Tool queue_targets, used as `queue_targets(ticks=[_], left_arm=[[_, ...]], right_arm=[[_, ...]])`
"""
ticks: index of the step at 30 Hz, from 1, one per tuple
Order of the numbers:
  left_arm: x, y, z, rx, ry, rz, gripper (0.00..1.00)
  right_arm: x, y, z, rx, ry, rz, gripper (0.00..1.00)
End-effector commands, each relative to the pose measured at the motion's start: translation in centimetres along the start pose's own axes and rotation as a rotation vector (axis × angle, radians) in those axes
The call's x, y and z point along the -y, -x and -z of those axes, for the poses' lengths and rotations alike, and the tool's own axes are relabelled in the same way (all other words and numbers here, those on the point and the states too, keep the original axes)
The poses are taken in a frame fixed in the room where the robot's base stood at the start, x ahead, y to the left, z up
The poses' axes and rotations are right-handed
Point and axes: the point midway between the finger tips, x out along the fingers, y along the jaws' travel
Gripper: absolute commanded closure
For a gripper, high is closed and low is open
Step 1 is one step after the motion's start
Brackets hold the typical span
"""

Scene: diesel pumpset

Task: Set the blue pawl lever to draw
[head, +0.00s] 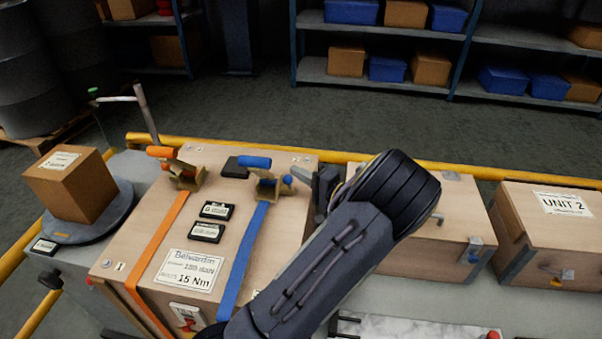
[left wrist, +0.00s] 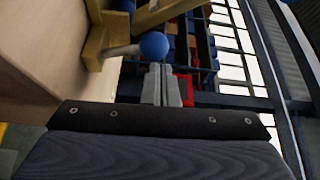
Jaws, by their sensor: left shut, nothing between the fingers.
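A wooden crate (head: 215,150) carries a brass ratchet (head: 270,187) on a blue strap (head: 243,258). The ratchet has a blue grip (head: 255,162) and a small blue knob (head: 287,180) on its right side, which looks like the pawl lever's end. In the left wrist view a blue ball knob (left wrist: 153,45) sits on a short grey stem from the brass bracket (left wrist: 97,48). My left gripper (head: 302,175) is just right of the ratchet. Its pale fingers (left wrist: 161,85) are shut and empty, close to the knob; contact cannot be told. My right gripper is out of view.
An orange-strapped ratchet (head: 183,172) stands left on the same crate, with black label blocks (head: 207,232) between the straps. A cardboard box (head: 72,184) sits on a round plate at left. More crates (head: 548,232) stand right. A yellow rail (head: 345,157) runs behind.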

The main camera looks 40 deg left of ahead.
Motion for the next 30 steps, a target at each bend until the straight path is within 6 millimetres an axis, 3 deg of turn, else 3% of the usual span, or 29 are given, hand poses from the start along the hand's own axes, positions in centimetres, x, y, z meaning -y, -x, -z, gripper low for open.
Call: queue_targets(ticks=[30], left_arm=[[-0.08,0.91,-0.79,-0.001,0.0,-0.001,1.0]], right_arm=[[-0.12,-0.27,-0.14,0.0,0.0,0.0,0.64]])
